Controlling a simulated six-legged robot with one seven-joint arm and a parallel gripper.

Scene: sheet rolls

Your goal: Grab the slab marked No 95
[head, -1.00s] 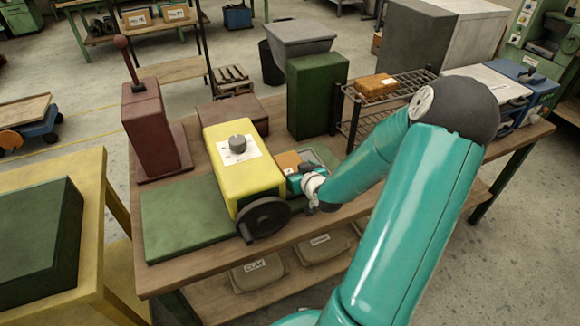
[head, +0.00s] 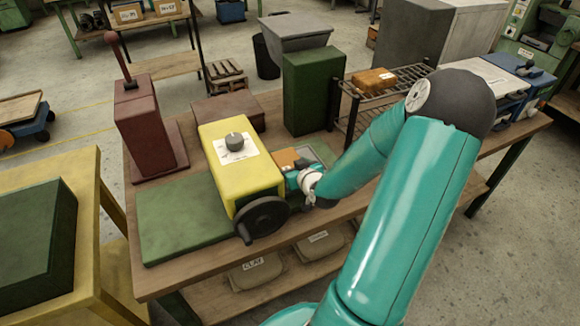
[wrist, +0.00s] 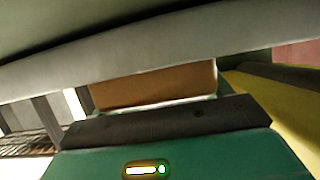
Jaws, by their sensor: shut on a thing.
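An orange-brown slab (head: 285,159) lies at the right side of the yellow sheet roller (head: 240,168), on a grey-green plate, in the head view. My gripper (head: 297,171) is at the slab's near side and is shut on it. The slab (wrist: 155,86) also shows in the wrist view as a brown block, just beyond a dark bar and under a pale bar. Its number is not legible. A second orange slab (head: 374,80) with a small white label lies on the dark wire rack (head: 403,75); that label is too small to read.
The green box (head: 313,92) stands behind my gripper, between the roller and the rack. The roller's black handwheel (head: 262,220) is left of my gripper. A maroon lever post (head: 147,125) stands at left. Clay bags (head: 258,273) lie on the shelf below.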

